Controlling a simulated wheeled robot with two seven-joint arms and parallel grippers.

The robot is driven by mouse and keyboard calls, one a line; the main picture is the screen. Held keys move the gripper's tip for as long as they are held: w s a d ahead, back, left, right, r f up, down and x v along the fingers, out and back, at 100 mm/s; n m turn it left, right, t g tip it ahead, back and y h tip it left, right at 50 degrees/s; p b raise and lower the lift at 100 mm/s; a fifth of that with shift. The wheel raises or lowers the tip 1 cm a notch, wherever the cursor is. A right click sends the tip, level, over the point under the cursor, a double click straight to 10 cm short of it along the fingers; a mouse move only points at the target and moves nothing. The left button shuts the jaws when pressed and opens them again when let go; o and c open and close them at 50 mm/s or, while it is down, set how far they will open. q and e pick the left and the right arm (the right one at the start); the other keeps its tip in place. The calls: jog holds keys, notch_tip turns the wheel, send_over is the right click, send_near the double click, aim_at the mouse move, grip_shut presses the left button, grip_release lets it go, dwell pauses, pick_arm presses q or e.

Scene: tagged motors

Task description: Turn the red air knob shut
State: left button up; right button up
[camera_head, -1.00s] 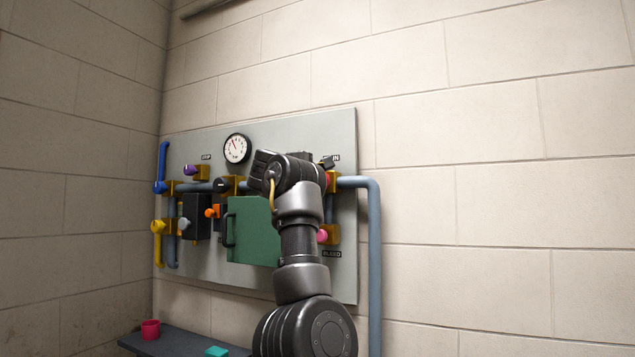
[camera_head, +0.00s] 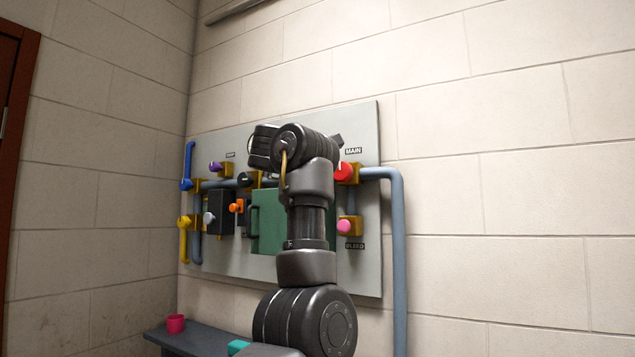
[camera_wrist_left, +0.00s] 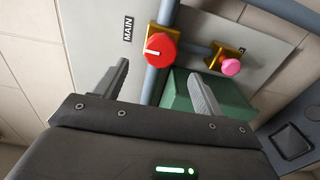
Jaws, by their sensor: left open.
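The red knob (camera_head: 343,172), with the "MAIN" label above it, sits on a brass valve at the panel's upper right. In the left wrist view the red knob (camera_wrist_left: 161,48) faces me. Its white mark points toward the MAIN label, across the blue-grey pipe. My left gripper (camera_wrist_left: 158,72) is open and empty, its two fingers spread just short of the knob and apart from it. In the head view my left arm hides most of the gripper. My right gripper is not in view.
A pink knob (camera_head: 344,227) is below the red one, by the "BLEED" label. A green box (camera_head: 268,224) juts from the panel (camera_head: 367,262). Blue, yellow, purple and orange handles are at left. A pipe (camera_head: 398,260) runs down at right. A shelf (camera_head: 205,343) holds a red cup (camera_head: 176,323).

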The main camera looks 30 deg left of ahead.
pick_arm(q)
jog(key=s+b, duration=0.2)
jog(key=s, duration=0.2)
jog(key=shift+s+d+b, duration=0.1)
jog(key=shift+s+b, duration=0.1)
jog(key=shift+b, duration=0.15)
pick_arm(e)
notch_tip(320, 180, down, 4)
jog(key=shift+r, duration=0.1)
